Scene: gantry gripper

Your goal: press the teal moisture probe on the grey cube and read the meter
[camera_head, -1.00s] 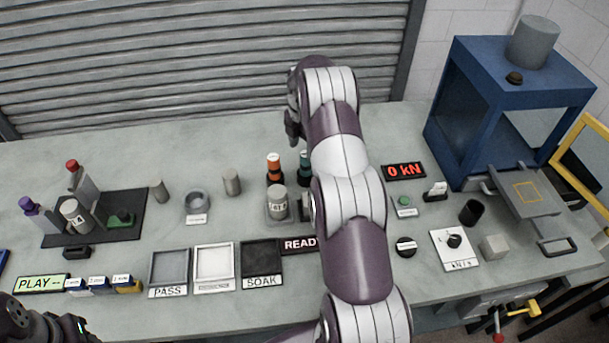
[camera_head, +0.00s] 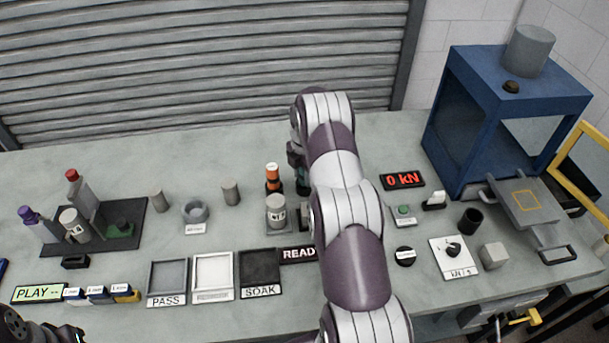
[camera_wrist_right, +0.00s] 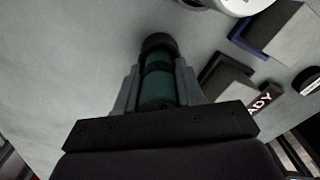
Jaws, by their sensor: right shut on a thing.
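The teal moisture probe (camera_head: 304,183) stands just right of an orange-and-black probe near the middle of the table, mostly hidden behind my right arm. My right gripper (camera_head: 297,160) is at its upper part. In the right wrist view my right gripper (camera_wrist_right: 157,82) is shut on the teal probe (camera_wrist_right: 157,88), with a finger on each side. The pale grey cube (camera_head: 493,255) sits at the right of the table. A READY display (camera_head: 297,254) is partly covered by my arm. Part of my left arm shows at the bottom left; its jaws cannot be made out.
The orange-and-black probe (camera_head: 273,178) and a grey jar (camera_head: 277,211) stand close on the left. PASS (camera_head: 167,299) and SOAK (camera_head: 260,290) trays lie in front. A blue press frame (camera_head: 470,120) stands at the back right. The table's back middle-left is clear.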

